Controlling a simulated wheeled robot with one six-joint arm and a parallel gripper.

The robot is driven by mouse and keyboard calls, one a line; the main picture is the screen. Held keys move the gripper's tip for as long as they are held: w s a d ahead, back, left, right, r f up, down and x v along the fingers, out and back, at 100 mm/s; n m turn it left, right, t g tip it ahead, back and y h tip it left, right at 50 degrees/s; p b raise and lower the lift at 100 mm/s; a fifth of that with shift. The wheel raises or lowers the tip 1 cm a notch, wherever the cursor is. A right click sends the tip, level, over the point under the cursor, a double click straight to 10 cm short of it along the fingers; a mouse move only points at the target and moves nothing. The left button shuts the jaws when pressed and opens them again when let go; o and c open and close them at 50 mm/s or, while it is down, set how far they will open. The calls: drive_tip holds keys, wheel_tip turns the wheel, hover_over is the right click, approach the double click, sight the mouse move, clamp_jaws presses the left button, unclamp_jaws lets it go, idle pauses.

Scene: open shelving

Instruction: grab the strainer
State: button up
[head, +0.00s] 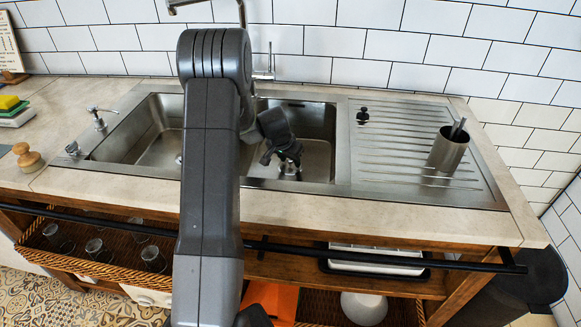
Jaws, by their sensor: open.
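My gripper (283,162) is at the end of my dark grey arm, over the right sink basin (316,160), pointing down with its jaws open. A small metallic piece (288,170) shows just below the fingers; it is partly hidden, and I cannot tell whether it is the strainer or the drain fitting, or whether the fingers touch it. A small black knobbed piece (362,115) sits on the ridged drainboard to the right of the gripper. No strainer can be made out for certain. My arm hides the middle of the sink.
A metal cup (448,150) holding utensils stands on the drainboard (400,180). The left basin (150,145) looks empty. A faucet (263,72) rises behind the sink. A black rail (130,228) runs along the counter front, above a wicker basket (110,265) with glasses.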

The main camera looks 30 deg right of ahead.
clamp_jaws()
